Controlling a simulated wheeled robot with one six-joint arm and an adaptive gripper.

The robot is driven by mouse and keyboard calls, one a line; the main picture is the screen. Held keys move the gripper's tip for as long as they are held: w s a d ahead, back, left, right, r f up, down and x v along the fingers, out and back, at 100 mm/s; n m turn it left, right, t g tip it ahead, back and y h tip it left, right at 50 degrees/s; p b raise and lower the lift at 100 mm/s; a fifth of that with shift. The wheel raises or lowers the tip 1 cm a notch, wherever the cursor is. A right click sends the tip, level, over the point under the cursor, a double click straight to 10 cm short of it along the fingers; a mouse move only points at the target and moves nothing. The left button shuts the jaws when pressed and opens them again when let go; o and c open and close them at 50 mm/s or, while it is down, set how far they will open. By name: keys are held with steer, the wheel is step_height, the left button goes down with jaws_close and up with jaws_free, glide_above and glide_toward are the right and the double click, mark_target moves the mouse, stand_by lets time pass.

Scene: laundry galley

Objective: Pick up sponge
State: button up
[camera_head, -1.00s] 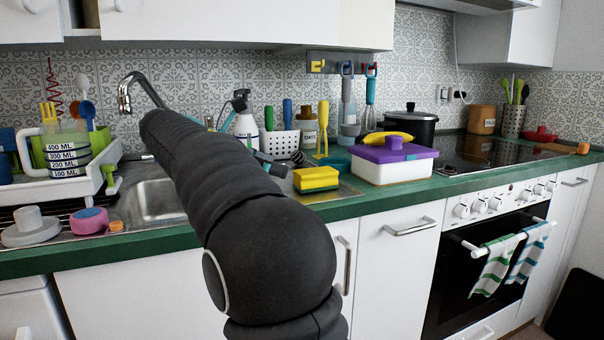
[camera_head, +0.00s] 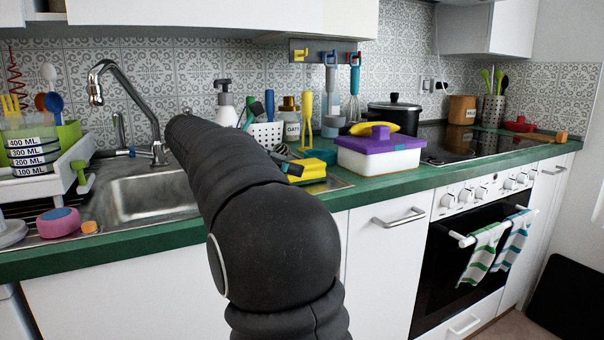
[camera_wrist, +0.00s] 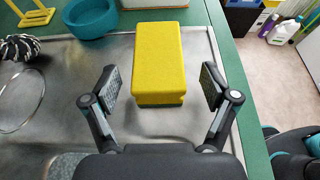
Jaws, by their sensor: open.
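The sponge (camera_wrist: 158,62) is a yellow block lying on the metal drainboard in the wrist view, just ahead of my gripper. My gripper (camera_wrist: 157,85) is open, with one finger on each side of the sponge's near end. A gap shows between each finger and the sponge. In the head view the sponge (camera_head: 313,172) sits left of the white box with the purple lid, partly hidden by my gripper (camera_head: 290,165).
The green counter edge (camera_wrist: 245,100) runs along the right in the wrist view.

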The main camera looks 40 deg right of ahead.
mark_target(302, 162)
steer(key=x, duration=0.4)
steer(key=shift+d+f, duration=0.2)
steer(key=shift+f, duration=0.05)
steer(key=c, duration=1)
steer(key=shift+r, duration=0.15)
steer(key=shift+r, duration=0.55)
step_height(302, 162, up, 3)
steer(key=shift+f+p, duration=0.2)
steer(key=shift+p, duration=0.15)
steer(key=s+r, duration=0.2)
steer(key=s, duration=0.1)
steer(key=s+d+r, duration=0.1)
steer(key=s+r, duration=0.1)
steer(key=s, duration=0.2)
steer(key=s+d+r, duration=0.1)
steer(key=s+r, duration=0.2)
steer(key=s, duration=0.1)
steer(key=shift+s+d, duration=0.2)
